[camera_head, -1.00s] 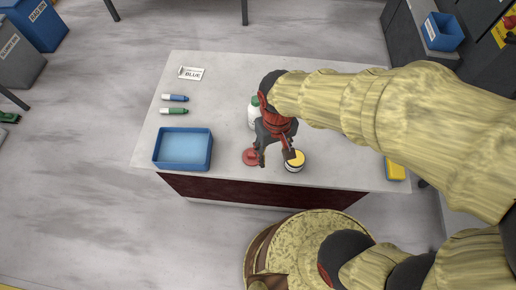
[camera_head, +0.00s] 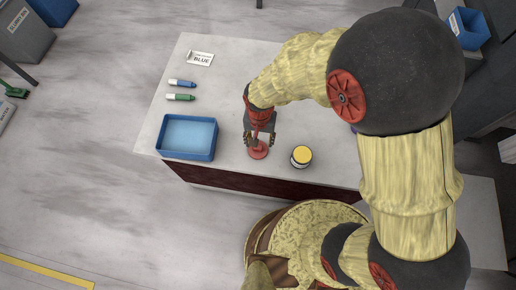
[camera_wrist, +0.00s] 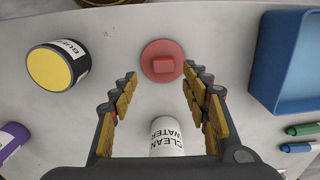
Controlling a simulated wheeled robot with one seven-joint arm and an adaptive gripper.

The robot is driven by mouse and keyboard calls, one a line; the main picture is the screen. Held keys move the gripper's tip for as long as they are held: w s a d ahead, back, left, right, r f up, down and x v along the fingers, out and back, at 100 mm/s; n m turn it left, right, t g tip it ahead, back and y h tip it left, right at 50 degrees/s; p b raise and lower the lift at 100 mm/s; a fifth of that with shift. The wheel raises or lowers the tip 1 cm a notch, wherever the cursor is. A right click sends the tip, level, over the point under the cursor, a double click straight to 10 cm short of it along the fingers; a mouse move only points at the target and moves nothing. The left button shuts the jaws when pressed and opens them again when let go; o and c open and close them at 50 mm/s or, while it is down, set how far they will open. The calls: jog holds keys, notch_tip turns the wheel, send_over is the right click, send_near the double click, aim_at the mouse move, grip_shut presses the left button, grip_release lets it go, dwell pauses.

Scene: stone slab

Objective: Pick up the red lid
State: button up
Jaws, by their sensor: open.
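The red lid (camera_wrist: 161,61) is a round disc with a raised square knob, lying flat on the stone slab. In the wrist view it is at the top centre, just beyond and between my open fingertips. In the head view the red lid (camera_head: 258,150) is near the slab's front edge, partly hidden under my gripper (camera_head: 259,138). In the wrist view my gripper (camera_wrist: 159,82) is open, with nothing between its fingers at the lid. The fingers look apart from the lid.
A jar with a yellow top (camera_head: 301,155) stands just right of the lid. A blue tray (camera_head: 162,151) is to its left. A white "CLEAN WATER" bottle (camera_wrist: 166,137) shows in the wrist view.

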aim_at(258, 149)
jog(key=f, duration=0.1)
jog(key=f+b, duration=0.1)
jog(key=f, duration=0.1)
jog(key=f+b, duration=0.1)
jog(key=shift+s+a+f, duration=0.2)
jog(key=shift+a+f, duration=0.1)
jog(key=shift+f, duration=0.1)
jog(key=shift+r, duration=0.1)
jog(key=shift+c, duration=0.5)
jog(key=c, duration=0.9)
